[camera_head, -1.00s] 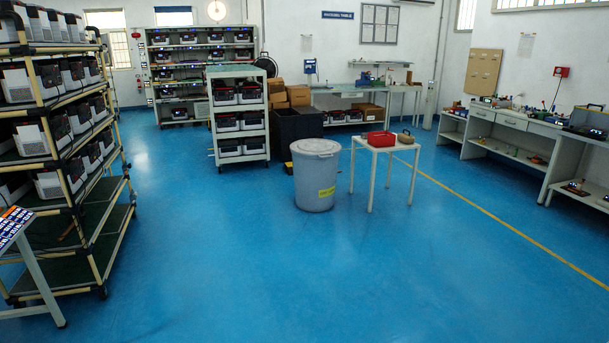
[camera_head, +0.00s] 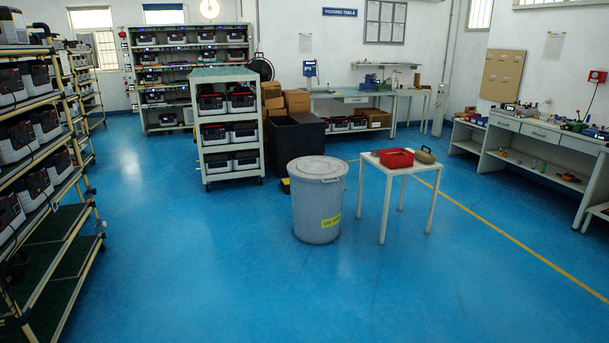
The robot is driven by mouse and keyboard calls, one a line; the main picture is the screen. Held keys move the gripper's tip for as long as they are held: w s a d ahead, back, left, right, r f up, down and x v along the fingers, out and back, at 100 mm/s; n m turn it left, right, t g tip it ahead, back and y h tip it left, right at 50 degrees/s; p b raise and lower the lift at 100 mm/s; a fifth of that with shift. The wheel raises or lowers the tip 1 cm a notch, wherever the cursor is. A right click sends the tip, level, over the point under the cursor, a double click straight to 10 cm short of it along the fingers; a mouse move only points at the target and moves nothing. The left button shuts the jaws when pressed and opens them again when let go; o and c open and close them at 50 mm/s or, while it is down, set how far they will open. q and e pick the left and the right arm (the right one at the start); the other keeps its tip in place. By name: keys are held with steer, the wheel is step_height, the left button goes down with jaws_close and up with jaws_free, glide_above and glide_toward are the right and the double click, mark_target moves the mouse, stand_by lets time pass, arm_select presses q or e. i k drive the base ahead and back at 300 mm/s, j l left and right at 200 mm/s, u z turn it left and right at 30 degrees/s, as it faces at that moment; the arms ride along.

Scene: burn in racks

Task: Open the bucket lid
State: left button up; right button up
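A grey bucket (camera_head: 317,208) stands upright on the blue floor near the middle of the head view, with a yellow label on its front right side. Its round grey lid (camera_head: 316,168) sits on top, and the bucket looks closed. A small handle shows at the right of the rim. Neither of my grippers is in view, and nothing is touching the bucket.
A small white table (camera_head: 378,161) with a red bin (camera_head: 396,158) and a brown object (camera_head: 426,156) stands right of the bucket. A white cart (camera_head: 228,73) and a black crate (camera_head: 296,142) are behind it. Racks (camera_head: 62,225) line the left. The front floor is clear.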

mark_target(322, 169)
steer(key=i, duration=2.2)
steer(key=i+j+z, duration=0.1)
steer(key=i, duration=1.05)
steer(key=i+j, duration=0.1)
steer(key=i, duration=1)
